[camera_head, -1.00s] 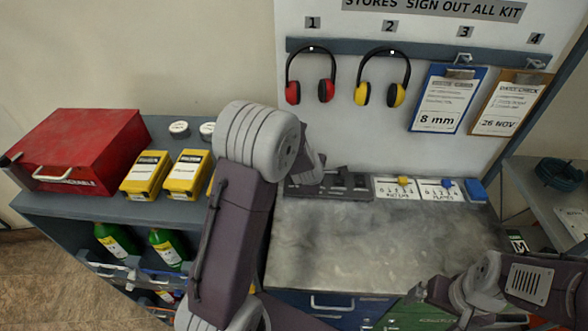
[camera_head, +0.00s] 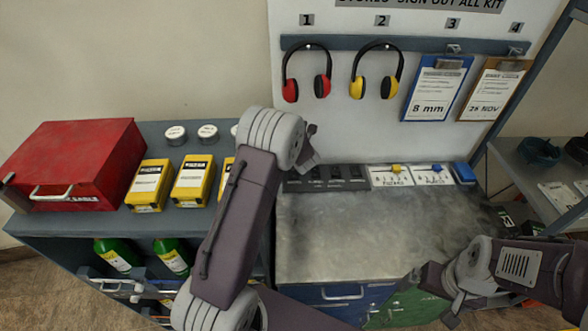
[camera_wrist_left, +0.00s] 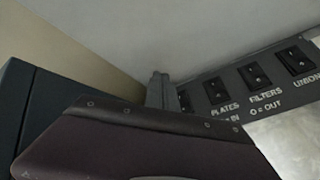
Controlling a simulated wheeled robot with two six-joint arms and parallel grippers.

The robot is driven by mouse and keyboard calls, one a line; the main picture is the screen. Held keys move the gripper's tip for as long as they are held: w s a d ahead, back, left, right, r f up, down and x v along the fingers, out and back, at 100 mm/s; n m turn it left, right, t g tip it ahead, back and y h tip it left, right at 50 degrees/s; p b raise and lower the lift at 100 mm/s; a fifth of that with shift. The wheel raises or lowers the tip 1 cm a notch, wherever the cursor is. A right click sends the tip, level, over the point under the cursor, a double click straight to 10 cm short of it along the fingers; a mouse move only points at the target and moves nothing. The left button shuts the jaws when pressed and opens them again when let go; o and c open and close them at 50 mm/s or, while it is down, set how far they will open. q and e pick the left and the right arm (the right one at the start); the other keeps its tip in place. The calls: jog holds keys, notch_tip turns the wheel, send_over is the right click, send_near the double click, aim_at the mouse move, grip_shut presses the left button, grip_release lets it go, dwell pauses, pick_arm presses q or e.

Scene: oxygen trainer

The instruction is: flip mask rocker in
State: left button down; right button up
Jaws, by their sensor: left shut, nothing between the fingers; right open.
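The dark rocker panel (camera_head: 326,178) lies at the back left of the grey bench top. My right gripper (camera_head: 432,292) is open and empty over the front right of the bench.
White slider panels (camera_head: 411,176) and a blue block (camera_head: 464,173) stand right of the rockers. Yellow boxes (camera_head: 192,180) and a red case (camera_head: 75,165) stand left. Ear defenders (camera_head: 306,75) and clipboards (camera_head: 437,90) hang behind. The bench middle (camera_head: 370,235) is clear.

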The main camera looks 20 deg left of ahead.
aim_at(294, 171)
pick_arm(q)
jog(key=f+b, duration=0.4)
jog(key=f, duration=0.1)
jog(key=f+b, duration=0.1)
jog(key=f, duration=0.2)
jog(key=shift+w+a+b, duration=0.2)
jog(key=shift+w+b, duration=0.2)
jog(key=shift+w+f+b, duration=0.1)
jog(key=shift+f+b, duration=0.2)
jog(key=shift+b, duration=0.05)
dwell(1.1)
jog(key=shift+f+b, duration=0.4)
jog(key=shift+b, duration=0.15)
jog(key=shift+f+b, duration=0.3)
jog(key=shift+b, duration=0.1)
dwell(0.4)
jog(key=shift+r, duration=0.1)
jog(key=shift+r+p, duration=0.45)
jog(key=shift+r, duration=0.25)
